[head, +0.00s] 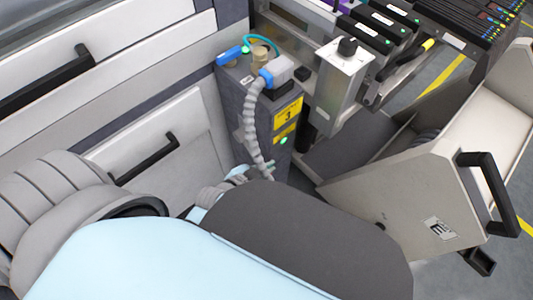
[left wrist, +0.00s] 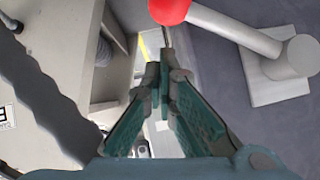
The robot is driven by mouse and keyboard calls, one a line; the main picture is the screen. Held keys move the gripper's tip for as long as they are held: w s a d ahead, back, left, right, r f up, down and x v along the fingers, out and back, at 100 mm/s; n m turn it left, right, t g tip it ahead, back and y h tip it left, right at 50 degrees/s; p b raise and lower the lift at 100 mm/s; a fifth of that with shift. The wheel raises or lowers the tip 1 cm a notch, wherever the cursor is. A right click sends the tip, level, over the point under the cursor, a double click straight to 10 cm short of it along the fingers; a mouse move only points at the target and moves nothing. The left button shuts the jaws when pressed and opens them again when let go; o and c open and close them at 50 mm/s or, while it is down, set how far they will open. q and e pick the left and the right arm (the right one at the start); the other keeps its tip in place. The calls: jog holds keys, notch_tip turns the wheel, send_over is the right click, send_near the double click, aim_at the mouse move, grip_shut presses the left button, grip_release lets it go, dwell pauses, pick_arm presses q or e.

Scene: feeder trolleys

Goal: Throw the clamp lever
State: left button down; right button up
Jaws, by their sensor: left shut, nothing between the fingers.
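The clamp lever (left wrist: 236,30) shows in the left wrist view as a grey arm with a red ball knob (left wrist: 170,9) at its left end. Its right end meets a round pivot on a square grey plate (left wrist: 276,88). My left gripper (left wrist: 164,76) has its green fingers shut and empty, tips below the knob in the picture; I cannot tell whether anything touches. In the head view only a small part of that gripper (head: 240,174) shows behind my arm, beside the grey box. The lever cannot be made out there. My right gripper is out of view.
A grey box (head: 254,118) with a yellow label carries a ribbed hose (head: 251,128) and a plug. A white drawer front (head: 165,125) with a black handle is at left. A pale trolley panel (head: 400,195) with a black handle (head: 486,190) stands at right.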

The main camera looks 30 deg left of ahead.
pick_arm(q)
notch_tip(320, 180, up, 7)
jog(key=shift+f, duration=0.15)
dwell(0.4)
